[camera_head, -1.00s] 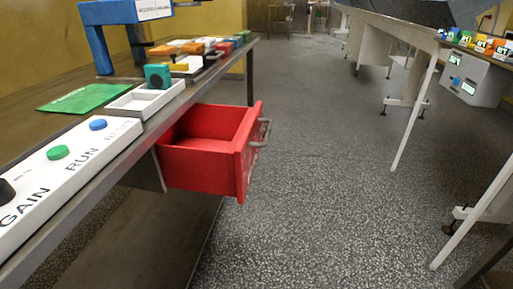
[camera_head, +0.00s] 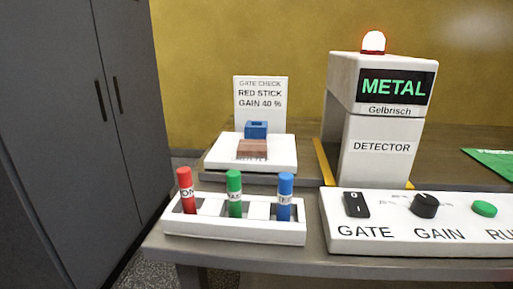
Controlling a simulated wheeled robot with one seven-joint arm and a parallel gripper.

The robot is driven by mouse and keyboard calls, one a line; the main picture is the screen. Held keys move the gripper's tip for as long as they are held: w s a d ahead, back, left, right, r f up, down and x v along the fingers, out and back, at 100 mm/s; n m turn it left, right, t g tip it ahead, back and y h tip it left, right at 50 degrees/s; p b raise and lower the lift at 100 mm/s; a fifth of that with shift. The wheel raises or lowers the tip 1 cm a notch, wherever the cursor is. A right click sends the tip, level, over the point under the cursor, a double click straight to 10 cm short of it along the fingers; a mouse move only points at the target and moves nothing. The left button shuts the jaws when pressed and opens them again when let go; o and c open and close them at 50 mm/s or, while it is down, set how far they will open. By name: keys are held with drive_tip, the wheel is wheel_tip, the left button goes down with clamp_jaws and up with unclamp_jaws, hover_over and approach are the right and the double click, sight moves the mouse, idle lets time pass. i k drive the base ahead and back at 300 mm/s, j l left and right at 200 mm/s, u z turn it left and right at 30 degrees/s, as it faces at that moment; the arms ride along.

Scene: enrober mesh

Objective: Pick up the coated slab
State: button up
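A brown slab (camera_head: 252,150), which looks like the coated slab, rests on a white tray (camera_head: 281,163) at the back of the bench, left of the detector. A small blue block (camera_head: 256,129) with a dark slot on top stands just behind it. Whether the slab and the blue block touch is unclear. My gripper is not in view.
A white rack (camera_head: 267,233) with red (camera_head: 185,192), green (camera_head: 234,196) and blue (camera_head: 285,199) sticks stands in front. The metal detector (camera_head: 382,140) and control panel (camera_head: 390,246) are right, a sign (camera_head: 260,100) behind, a grey cabinet (camera_head: 75,110) left.

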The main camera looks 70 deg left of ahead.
sight(246, 149)
drive_tip(key=j+u, duration=0.3)
drive_tip(key=j, duration=1.7)
drive_tip(key=u, duration=1.55)
drive_tip(key=j, duration=0.05)
